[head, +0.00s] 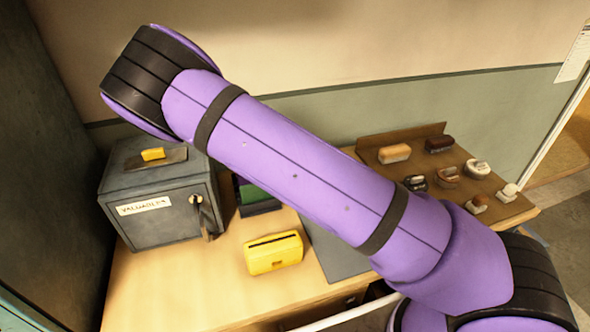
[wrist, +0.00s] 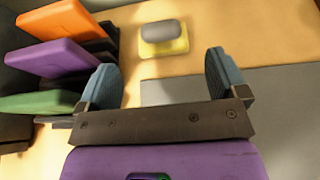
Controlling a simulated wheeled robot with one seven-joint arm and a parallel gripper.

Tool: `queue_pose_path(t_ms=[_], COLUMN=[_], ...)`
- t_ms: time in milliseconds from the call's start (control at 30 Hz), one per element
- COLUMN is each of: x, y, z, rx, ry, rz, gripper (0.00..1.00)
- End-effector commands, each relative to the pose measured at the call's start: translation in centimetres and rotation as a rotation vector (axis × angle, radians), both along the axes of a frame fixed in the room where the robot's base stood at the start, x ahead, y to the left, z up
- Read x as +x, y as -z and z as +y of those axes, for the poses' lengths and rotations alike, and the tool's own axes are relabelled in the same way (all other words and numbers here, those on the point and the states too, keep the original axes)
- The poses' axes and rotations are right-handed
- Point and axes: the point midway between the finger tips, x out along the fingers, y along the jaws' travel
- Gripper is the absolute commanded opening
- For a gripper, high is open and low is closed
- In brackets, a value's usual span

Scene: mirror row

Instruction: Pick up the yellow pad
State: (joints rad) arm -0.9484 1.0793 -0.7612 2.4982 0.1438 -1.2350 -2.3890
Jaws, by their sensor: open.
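The yellow pad (wrist: 150,50) lies flat on the wooden table in the wrist view, with a rounded grey object (wrist: 163,30) on top of it, covering its middle. My gripper (wrist: 163,70) is open, its two blue-grey fingers wide apart with nothing between them. In the picture the pad is just beyond the fingertips, roughly centred between them; the height gap cannot be told. In the head view my purple arm hides the gripper, and I cannot make out this pad there.
A rack with orange (wrist: 65,18), purple (wrist: 58,58) and green (wrist: 40,103) panels stands left of the fingers. A grey mat (wrist: 285,95) lies right. The head view shows a grey safe (head: 165,215) bearing a small yellow block (head: 153,154), a yellow slotted box (head: 273,254) and a brown shelf (head: 510,208).

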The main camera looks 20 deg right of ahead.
Motion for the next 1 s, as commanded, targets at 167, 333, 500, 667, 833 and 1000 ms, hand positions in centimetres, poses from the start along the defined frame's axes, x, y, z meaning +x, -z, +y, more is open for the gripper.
queue_pose_path(t_ms=[167,333,500,667,833,1000], x=[2.5,3.7,5.1,7.3,8.6,8.7], y=[1.0,1.5,1.8,2.5,3.0,3.1], z=[-0.1,-0.1,-0.1,0.0,0.0,0.0], rx=[0.002,0.002,0.004,0.004,0.004,0.003], ry=[0.003,0.003,0.004,0.004,0.004,0.003], rz=[0.0,0.002,0.001,0.001,0.002,0.002], gripper=[0.92,0.92,0.92,0.92,0.92,0.92])
